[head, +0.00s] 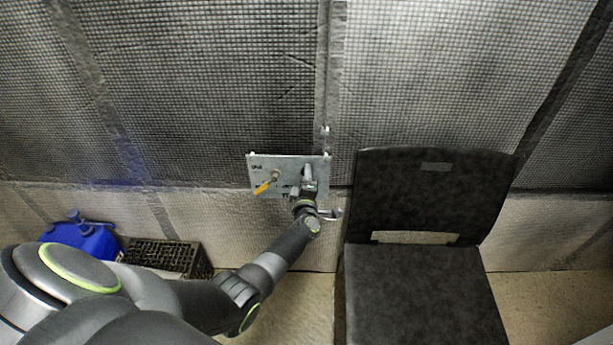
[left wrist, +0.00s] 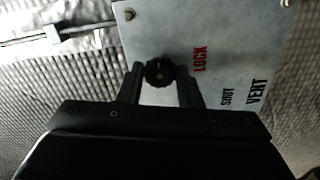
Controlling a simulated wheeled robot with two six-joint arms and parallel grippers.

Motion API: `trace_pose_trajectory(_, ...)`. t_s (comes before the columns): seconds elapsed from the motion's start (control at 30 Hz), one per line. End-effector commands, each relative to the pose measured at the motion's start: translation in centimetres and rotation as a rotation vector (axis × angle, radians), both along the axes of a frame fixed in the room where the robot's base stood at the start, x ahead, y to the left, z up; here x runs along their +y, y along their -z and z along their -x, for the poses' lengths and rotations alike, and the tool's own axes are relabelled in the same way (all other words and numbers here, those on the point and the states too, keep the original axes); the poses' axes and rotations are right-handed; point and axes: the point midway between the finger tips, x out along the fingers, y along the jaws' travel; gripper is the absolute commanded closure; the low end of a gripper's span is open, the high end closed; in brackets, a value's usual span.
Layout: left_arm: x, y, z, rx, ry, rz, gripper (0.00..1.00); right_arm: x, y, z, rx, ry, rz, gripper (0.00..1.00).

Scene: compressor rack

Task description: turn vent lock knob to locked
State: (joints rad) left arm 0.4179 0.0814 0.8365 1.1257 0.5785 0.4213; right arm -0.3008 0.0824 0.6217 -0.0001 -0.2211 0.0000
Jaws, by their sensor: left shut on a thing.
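The vent lock knob (left wrist: 159,73) is a round, dark, ridged knob on a pale metal panel (left wrist: 215,50). The panel carries the words LOCK, SHUT and VENT and also shows on the wall in the head view (head: 287,163). My left gripper (left wrist: 160,78) is shut on the knob, with one finger on each side of it. In the head view my left gripper (head: 306,186) is at the right part of the panel and hides the knob. A yellow handle (head: 264,187) sits on the panel's left part. My right gripper is not in view.
A black chair (head: 420,290) stands right of the panel, close to my left forearm. A blue container (head: 80,238) and a dark slotted crate (head: 160,254) stand on the floor at left. Quilted padding covers the wall.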

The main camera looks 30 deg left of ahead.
Motion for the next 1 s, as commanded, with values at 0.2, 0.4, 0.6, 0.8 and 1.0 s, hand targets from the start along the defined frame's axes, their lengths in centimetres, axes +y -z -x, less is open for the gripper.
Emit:
trace_pose_trajectory(0.2, 0.0, 0.2, 0.1, 0.006, 0.000, -0.006, 0.91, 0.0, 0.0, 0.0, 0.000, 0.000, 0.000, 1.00)
trace_pose_trajectory(0.4, 0.0, 0.2, 0.1, 0.006, 0.000, -0.006, 0.65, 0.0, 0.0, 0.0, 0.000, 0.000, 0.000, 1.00)
trace_pose_trajectory(0.6, 0.0, 0.1, 0.0, 0.005, 0.001, -0.004, 0.46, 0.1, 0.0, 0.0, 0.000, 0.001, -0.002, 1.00)
trace_pose_trajectory(0.8, 0.0, 0.0, 0.0, 0.003, 0.000, -0.004, 0.46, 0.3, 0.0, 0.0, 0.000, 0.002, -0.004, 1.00)
trace_pose_trajectory(1.0, -0.5, 0.0, 1.1, 0.004, 0.001, -0.004, 0.46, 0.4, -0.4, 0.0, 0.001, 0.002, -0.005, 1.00)
